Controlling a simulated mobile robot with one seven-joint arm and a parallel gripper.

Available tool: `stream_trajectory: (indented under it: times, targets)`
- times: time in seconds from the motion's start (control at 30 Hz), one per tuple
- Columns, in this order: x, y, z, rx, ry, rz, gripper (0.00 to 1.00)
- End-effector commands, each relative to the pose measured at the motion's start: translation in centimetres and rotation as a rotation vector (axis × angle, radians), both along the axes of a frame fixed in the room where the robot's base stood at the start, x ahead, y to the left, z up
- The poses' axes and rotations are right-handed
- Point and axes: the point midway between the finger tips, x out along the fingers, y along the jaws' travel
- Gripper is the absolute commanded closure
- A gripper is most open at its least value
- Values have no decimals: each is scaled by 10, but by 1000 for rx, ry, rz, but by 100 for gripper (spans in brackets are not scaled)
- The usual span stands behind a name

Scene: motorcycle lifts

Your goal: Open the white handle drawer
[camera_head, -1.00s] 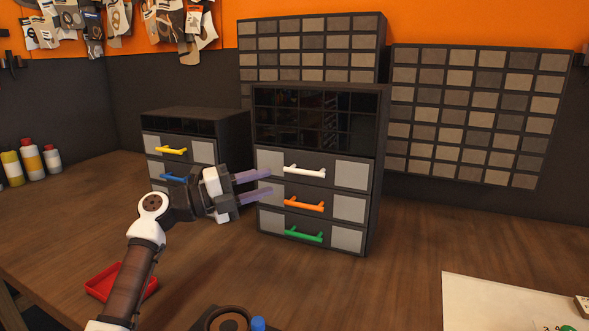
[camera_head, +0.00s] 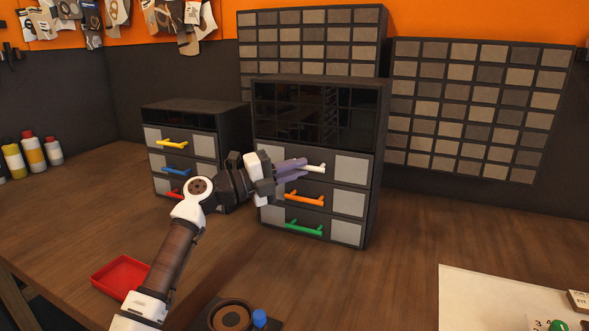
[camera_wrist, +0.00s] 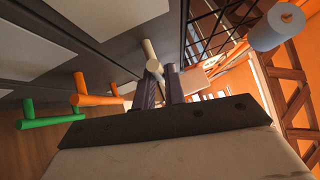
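The white handle (camera_head: 317,168) is on the top drawer of the larger dark cabinet, and that drawer sits flush. My gripper (camera_head: 298,168) is at the left part of this handle, with its purple fingers nearly together. In the wrist view my gripper (camera_wrist: 161,76) has its two fingers on either side of the white handle (camera_wrist: 151,52), with only a narrow gap that the bar appears to fill. It looks shut on the handle. The fingers hide part of the bar.
An orange handle (camera_head: 304,199) and a green handle (camera_head: 304,229) are on the drawers below. A smaller cabinet (camera_head: 186,110) with yellow, blue and red handles stands to the left. A red tray (camera_head: 121,275) lies in front.

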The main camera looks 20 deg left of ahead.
Motion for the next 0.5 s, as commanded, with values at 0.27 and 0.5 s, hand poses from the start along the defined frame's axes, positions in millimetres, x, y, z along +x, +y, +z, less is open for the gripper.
stream_trajectory:
  times: [0.27,0.5]
  targets:
    - [0,0,0,0,0,0,100]
    - [-17,2,-4,1,-3,1,100]
